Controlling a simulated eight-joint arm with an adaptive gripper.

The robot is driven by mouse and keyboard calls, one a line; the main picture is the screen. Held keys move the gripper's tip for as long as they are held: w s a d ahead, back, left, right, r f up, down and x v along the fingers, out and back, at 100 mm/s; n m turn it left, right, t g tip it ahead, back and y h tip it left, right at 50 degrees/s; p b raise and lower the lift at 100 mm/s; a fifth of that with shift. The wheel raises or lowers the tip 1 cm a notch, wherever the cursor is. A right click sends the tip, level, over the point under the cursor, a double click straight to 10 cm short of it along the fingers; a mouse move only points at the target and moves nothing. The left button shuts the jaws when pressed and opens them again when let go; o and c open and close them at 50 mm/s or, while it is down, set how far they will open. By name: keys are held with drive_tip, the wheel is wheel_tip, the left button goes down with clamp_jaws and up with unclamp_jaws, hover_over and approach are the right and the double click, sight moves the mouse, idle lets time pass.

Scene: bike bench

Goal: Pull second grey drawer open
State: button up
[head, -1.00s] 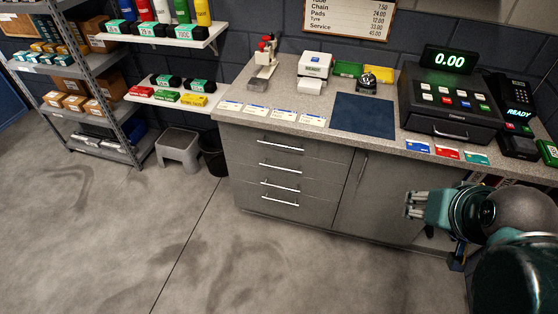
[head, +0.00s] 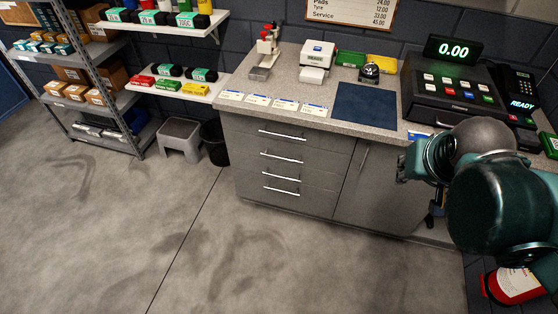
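The grey counter unit has a stack of several grey drawers, all flush with its front. The second drawer from the top (head: 257,154) has a horizontal silver bar handle (head: 281,155) and looks shut. My gripper (head: 401,170) is at the right, in front of the cupboard door and well to the right of the drawer handles. It touches no handle. Its fingers are small and partly hidden behind my arm, so their opening is unclear.
A grey cupboard door (head: 372,185) with a vertical handle adjoins the drawers. The counter (head: 300,98) bears a cash register (head: 455,100). A grey step stool (head: 180,137) and black bin (head: 213,144) stand left. A red extinguisher (head: 515,284) is lower right. Floor before the drawers is clear.

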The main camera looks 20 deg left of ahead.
drive_tip(key=w+a+f+n+h, duration=0.1)
drive_tip(key=w+a+f, duration=0.3)
drive_tip(key=w+a, duration=0.45)
drive_tip(key=w+a+f+n+h, duration=0.15)
drive_tip(key=w+a+f, duration=0.35)
drive_tip(key=a, duration=0.7)
drive_tip(key=w+a+f+n+h, duration=0.1)
drive_tip(key=w+a+f, duration=0.3)
drive_tip(key=w+a, duration=0.6)
drive_tip(key=a+f+n+t+h, duration=0.2)
drive_tip(key=a+f+t+h, duration=0.2)
drive_tip(key=a+f, duration=1.5)
wheel_tip(320, 180, down, 11)
drive_tip(key=d+t+h+b, duration=0.2)
drive_tip(key=t+h+b, duration=0.1)
drive_tip(key=h, duration=0.3)
drive_tip(key=shift+n+b, duration=0.35)
drive_tip(key=shift+b, duration=0.1)
drive_tip(key=shift+w+d, duration=0.15)
drive_tip(key=b+x, duration=0.1)
drive_tip(key=x, duration=0.6)
drive_tip(key=shift+w+d+r+b, duration=0.2)
drive_tip(key=shift+r+b, duration=0.05)
drive_tip(key=shift+b, duration=0.15)
